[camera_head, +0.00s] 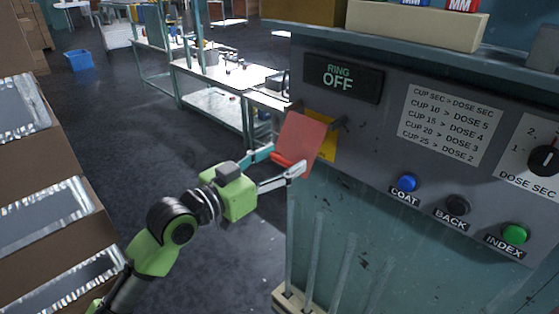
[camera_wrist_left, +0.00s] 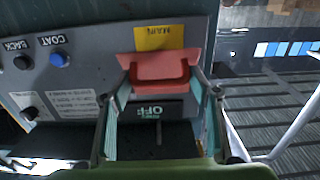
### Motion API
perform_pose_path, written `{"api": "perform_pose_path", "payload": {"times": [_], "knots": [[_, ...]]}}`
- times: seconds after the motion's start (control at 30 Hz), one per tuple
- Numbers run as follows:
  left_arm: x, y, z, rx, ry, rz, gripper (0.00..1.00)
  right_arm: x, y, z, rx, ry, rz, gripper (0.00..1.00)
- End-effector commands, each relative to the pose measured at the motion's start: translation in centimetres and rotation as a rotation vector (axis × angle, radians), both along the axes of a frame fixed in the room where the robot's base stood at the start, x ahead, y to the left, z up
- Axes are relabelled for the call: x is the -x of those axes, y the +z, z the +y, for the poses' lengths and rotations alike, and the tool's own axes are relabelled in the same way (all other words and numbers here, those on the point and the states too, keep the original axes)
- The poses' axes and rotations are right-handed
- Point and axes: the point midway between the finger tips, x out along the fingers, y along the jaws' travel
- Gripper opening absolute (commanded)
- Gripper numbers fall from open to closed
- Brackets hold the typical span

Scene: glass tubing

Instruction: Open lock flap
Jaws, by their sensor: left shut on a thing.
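The red lock flap (camera_head: 301,138) sits on the left part of the grey control panel, below the "RING OFF" display. It stands tilted out from the panel, and part of a yellow plate (camera_head: 325,140) shows behind it. My left gripper (camera_head: 283,161) comes in from the left with its fingers on either side of the flap's lower red edge, shut on it. In the left wrist view the flap (camera_wrist_left: 158,66) lies between the two fingertips, with the yellow "MAIN" label (camera_wrist_left: 158,36) beside it. My right gripper is not in view.
The panel also carries a blue COAT button (camera_head: 407,183), a black BACK button (camera_head: 458,205), a green INDEX button (camera_head: 514,234) and a black dose knob (camera_head: 544,160). Cardboard boxes (camera_head: 40,180) stand at the left. The floor between is clear.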

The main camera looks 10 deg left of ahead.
Motion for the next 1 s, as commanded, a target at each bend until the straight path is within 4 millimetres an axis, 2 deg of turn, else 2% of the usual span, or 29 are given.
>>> {"api": "perform_pose_path", "payload": {"times": [0.03,0.4,0.43,0.77,0.87,1.0], "knots": [[-0.1,1.8,0.3,0.016,0.006,-0.038,0.17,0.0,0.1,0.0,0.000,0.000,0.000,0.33],[-0.1,1.8,0.2,0.016,0.006,-0.038,0.17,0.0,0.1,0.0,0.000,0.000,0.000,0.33],[-0.1,1.8,0.2,0.016,0.006,-0.038,0.62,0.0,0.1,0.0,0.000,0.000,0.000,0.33],[0.2,1.1,0.4,0.010,0.005,-0.025,0.62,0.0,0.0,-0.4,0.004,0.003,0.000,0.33],[1.0,0.9,1.1,0.008,0.006,-0.024,0.62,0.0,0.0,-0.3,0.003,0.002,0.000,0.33],[3.3,0.9,2.7,0.007,0.005,-0.023,0.62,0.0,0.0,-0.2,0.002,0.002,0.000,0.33]]}}
